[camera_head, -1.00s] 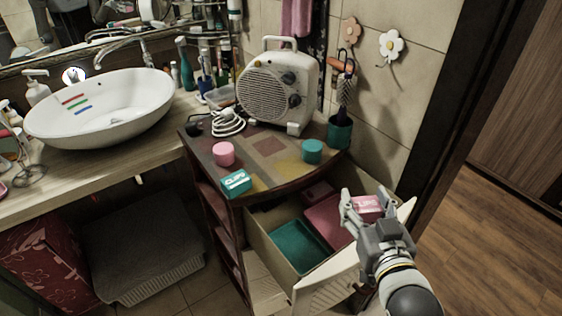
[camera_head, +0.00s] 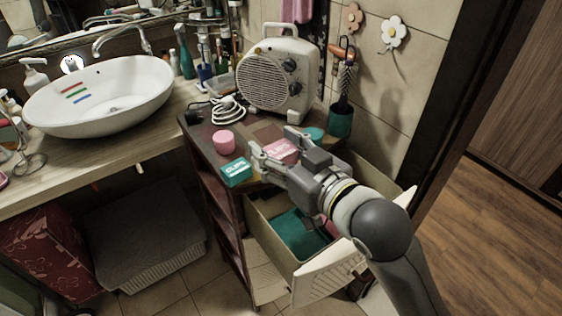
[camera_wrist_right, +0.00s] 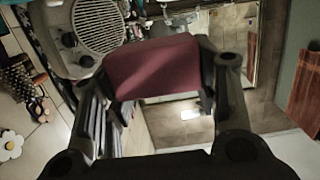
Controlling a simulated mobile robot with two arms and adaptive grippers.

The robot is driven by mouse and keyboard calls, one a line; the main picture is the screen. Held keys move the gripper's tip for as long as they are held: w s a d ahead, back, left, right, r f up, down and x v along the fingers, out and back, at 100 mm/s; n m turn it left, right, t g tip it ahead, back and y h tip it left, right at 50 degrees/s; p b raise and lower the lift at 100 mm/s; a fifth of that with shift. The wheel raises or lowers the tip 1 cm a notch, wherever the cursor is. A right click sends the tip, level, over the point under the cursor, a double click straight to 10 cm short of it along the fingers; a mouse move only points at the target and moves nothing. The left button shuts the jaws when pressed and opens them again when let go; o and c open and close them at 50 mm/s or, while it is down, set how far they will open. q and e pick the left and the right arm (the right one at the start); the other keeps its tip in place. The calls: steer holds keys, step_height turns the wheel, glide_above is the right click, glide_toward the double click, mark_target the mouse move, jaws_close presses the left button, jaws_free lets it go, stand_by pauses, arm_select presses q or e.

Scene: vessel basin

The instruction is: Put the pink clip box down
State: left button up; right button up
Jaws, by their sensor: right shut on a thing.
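The pink clip box (camera_head: 281,149) is between the fingers of my right gripper (camera_head: 279,147), which is shut on it. In the head view it shows over the top of the small cabinet (camera_head: 196,143); I cannot tell whether it touches the surface. In the right wrist view the pink box (camera_wrist_right: 155,68) fills the space between the two fingers (camera_wrist_right: 160,85). A teal clip box (camera_head: 236,172) lies on the cabinet top, left of my gripper. My left gripper is not in view.
A pink round jar (camera_head: 223,141) and a partly hidden teal round jar (camera_head: 314,133) stand on the cabinet top. A white fan heater (camera_head: 277,75) stands behind. The open drawer (camera_head: 329,279) with a teal box (camera_head: 298,236) is below my arm. A dark cup (camera_head: 340,120) stands at right.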

steer(key=w+f, duration=0.3)
steer(key=w, duration=0.1)
steer(key=w+f, duration=0.2)
steer(key=w, duration=0.2)
steer(key=w+f, duration=0.3)
steer(key=w, duration=0.2)
steer(key=shift+d+f+p, duration=0.15)
steer(key=shift+f+p, duration=0.2)
steer(key=shift+w+f, duration=0.2)
steer(key=shift+f, duration=0.05)
steer(key=f, duration=0.1)
steer(key=f+p, duration=0.1)
steer(key=shift+w+f, duration=0.4)
steer(key=shift+f+p, duration=0.25)
steer(key=shift+p, duration=0.05)
steer(key=shift+s, duration=0.1)
steer(key=shift+f, duration=0.1)
